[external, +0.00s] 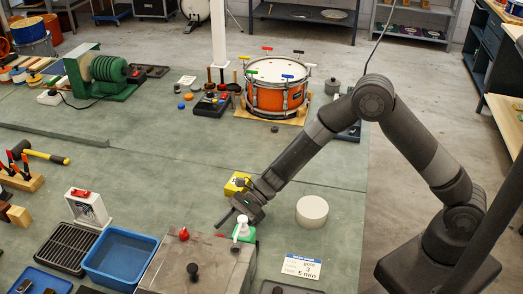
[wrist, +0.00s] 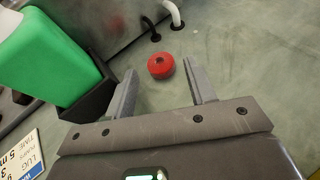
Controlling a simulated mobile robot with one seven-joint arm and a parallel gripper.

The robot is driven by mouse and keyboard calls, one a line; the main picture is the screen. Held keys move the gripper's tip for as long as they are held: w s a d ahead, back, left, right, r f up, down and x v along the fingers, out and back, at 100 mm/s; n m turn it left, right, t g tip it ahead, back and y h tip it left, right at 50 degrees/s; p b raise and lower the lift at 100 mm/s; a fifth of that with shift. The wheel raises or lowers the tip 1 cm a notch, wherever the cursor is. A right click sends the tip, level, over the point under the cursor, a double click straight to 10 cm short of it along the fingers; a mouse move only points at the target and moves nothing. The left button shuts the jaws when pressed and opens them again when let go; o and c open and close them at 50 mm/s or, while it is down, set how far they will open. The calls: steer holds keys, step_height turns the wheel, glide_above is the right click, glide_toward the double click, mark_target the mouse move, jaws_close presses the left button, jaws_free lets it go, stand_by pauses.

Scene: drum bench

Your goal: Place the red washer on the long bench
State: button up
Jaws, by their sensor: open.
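The red washer (wrist: 161,66) is a small thick disc with a dark spot at its centre, lying on the grey-green top in the wrist view. My gripper (wrist: 160,76) is open, with one finger on each side of the washer in the picture; I cannot tell how high the fingers are above it. In the external view my gripper (external: 226,217) is low over the green bench top (external: 190,160), beside the white-and-green bottle. I cannot make out the washer there; the arm or the objects around it seem to hide it.
A green bottle (wrist: 45,45) in a black holder stands close left of my fingers. A grey metal box (external: 200,262) is near the gripper, with a blue bin (external: 120,256) further left. A yellow block (external: 236,184), a white cylinder (external: 312,211) and a card (external: 301,267) are nearby.

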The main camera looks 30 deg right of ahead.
steer(key=v, duration=1)
steer(key=shift+d, duration=0.2)
steer(key=shift+d+r, duration=0.1)
steer(key=shift+r, duration=0.05)
steer(key=s+d+r+n+t+h, duration=0.2)
steer(key=d+r, duration=0.4)
steer(key=d, duration=0.5)
steer(key=s+d+r+n+t+h, duration=0.1)
steer(key=s+d+r+n+h, duration=0.3)
steer(key=d, duration=0.7)
steer(key=s+d+r+n+t+h, duration=0.2)
steer(key=s+d+r+n, duration=0.2)
steer(key=d, duration=0.8)
step_height(320, 180, up, 4)
steer(key=n, duration=0.2)
steer(key=shift+r+n+t+h, duration=0.2)
steer(key=shift+n+t+h, duration=0.1)
steer(key=shift+n+h, duration=0.1)
steer(key=shift+o, duration=0.8)
steer(key=s+d+r+n+t+h, duration=0.1)
steer(key=s+d+h, duration=0.1)
steer(key=d, duration=0.4)
steer(key=s+d+r+n+t+h, duration=0.1)
steer(key=s+d+t+h, duration=0.1)
steer(key=s+d, duration=0.2)
steer(key=shift+s+d+r+n, duration=0.15)
steer(key=shift+s+d+n, duration=0.2)
steer(key=shift+d, duration=0.55)
